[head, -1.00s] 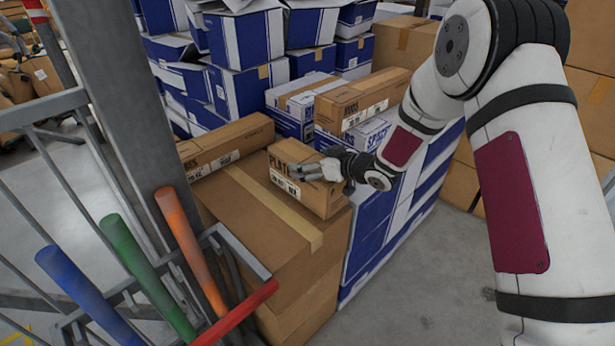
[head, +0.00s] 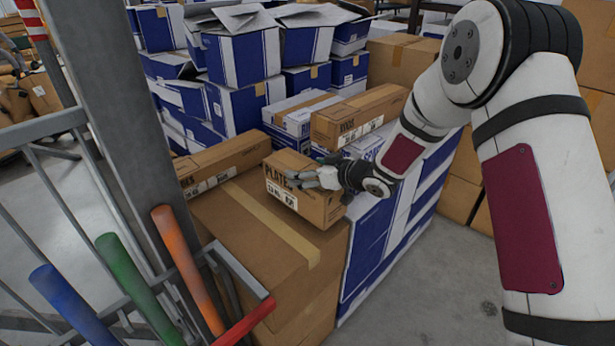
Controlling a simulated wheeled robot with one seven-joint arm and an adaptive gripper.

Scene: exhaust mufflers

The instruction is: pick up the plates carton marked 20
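The plates carton (head: 290,201) is a brown box with "PLATE" lettering and a white label on its front. It sits upright on a large taped brown box, near that box's right edge. The number on its label is too small to read surely. My gripper (head: 303,179) reaches in from the right, its fingers pointing left across the carton's upper front and top. The fingers overlap the carton in this view, and I cannot tell whether they touch it or how far apart they are. The gripper hides part of the carton's top and lettering.
The large brown box (head: 245,235) bears the carton. A long brown carton (head: 222,165) lies to its left and another brown carton (head: 358,117) behind right. Blue-white boxes (head: 245,100) are stacked behind. A metal post (head: 110,110) and coloured bars (head: 188,268) stand at left. Grey floor is clear at lower right.

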